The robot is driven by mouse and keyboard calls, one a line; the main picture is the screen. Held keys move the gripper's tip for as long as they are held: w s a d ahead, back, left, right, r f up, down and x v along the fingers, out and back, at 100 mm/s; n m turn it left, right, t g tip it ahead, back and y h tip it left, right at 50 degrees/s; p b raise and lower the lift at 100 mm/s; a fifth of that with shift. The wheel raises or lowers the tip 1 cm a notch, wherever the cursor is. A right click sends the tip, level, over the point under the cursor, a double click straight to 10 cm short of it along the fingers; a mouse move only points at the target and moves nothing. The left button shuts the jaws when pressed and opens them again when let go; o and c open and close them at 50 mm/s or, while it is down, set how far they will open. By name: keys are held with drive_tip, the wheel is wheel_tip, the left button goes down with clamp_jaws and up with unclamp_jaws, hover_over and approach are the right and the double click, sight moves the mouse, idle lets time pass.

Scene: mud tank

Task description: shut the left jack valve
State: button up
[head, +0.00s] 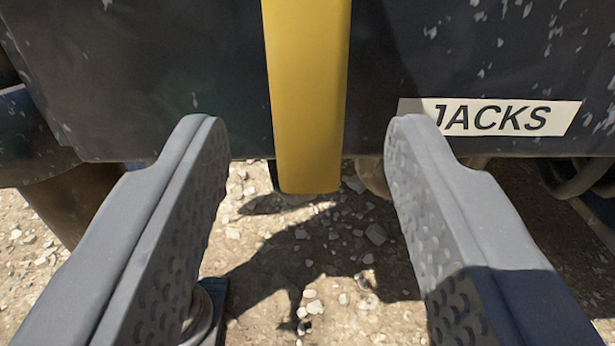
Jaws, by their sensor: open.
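A yellow bar (308,100), which looks like a valve lever, hangs straight down in front of a dark panel, and its top runs out of the picture. A white label (505,117) reading JACKS is on the panel to the right of it. My gripper (303,135) is open, with one grey finger on each side of the yellow bar and a clear gap on both sides. The bar's lower end shows between the fingertips. Whether this is the left valve cannot be told, and the valve body is not in view.
The dark, chipped panel (150,70) spans the top of the view. Gravel ground (330,250) with shadows lies below. A brown cylindrical part (75,200) is at the left, and a curved pipe (585,178) is at the right edge.

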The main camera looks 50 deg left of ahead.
drive_tip(key=p+v, duration=0.1)
drive_tip(key=v, duration=1.1)
drive_tip(key=shift+s+d, duration=0.3)
drive_tip(key=shift+f, duration=0.1)
